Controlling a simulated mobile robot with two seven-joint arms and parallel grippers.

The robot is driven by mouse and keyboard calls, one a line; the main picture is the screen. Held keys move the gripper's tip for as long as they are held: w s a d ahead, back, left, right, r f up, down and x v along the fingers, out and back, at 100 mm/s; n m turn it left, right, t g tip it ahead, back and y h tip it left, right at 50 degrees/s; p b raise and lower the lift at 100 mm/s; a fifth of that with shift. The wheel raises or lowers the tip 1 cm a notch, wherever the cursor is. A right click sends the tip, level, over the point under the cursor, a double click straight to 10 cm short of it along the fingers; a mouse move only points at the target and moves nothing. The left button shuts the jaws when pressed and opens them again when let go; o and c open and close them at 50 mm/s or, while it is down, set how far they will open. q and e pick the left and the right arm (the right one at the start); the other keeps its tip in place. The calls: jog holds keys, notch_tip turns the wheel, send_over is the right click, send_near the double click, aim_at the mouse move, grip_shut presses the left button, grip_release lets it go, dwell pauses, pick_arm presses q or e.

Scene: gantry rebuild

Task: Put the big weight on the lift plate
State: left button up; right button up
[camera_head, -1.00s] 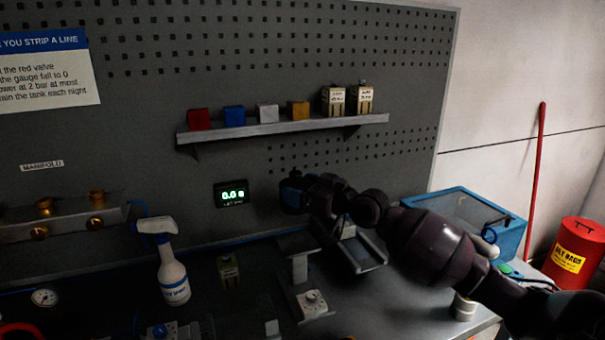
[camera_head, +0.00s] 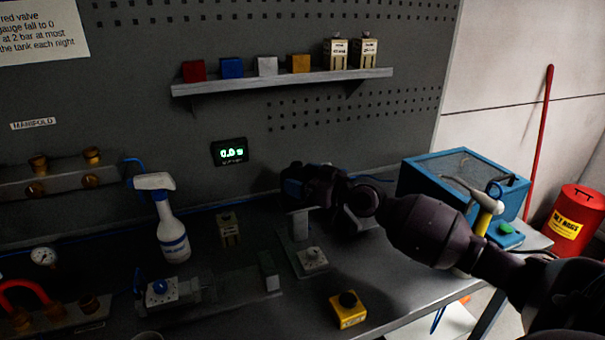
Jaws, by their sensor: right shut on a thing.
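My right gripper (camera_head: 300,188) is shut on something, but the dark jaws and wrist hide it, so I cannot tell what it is. The gripper is over the back of the bench, just above a grey upright (camera_head: 300,224). Part of a pale plate (camera_head: 362,219), possibly the lift plate, shows behind and below my wrist. A small cream weight-like block (camera_head: 228,230) stands on the bench left of the gripper. Two cream labelled blocks (camera_head: 335,54) (camera_head: 366,53) stand on the shelf. My left gripper is out of view.
A spray bottle (camera_head: 172,235) stands left. A knob unit (camera_head: 312,259) sits below my gripper, and a yellow box (camera_head: 348,312) lies near the front. A blue case (camera_head: 465,182) and a hammer (camera_head: 480,205) are right. The wall shelf (camera_head: 285,80) and display (camera_head: 230,151) are behind.

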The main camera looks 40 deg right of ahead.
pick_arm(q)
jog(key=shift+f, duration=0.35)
pick_arm(e)
jog(key=o, duration=1.7)
jog(key=shift+s+f, duration=0.1)
jog(key=shift+f, duration=0.3)
jog(key=shift+s+d+b, duration=0.1)
jog(key=shift+s+b, duration=0.2)
pick_arm(q)
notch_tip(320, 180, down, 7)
jog(key=b, duration=0.7)
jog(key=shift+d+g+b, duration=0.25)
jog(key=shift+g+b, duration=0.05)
jog(key=shift+b, duration=0.1)
pick_arm(e)
jog(key=v, duration=1.1)
jog(key=shift+s, duration=0.15)
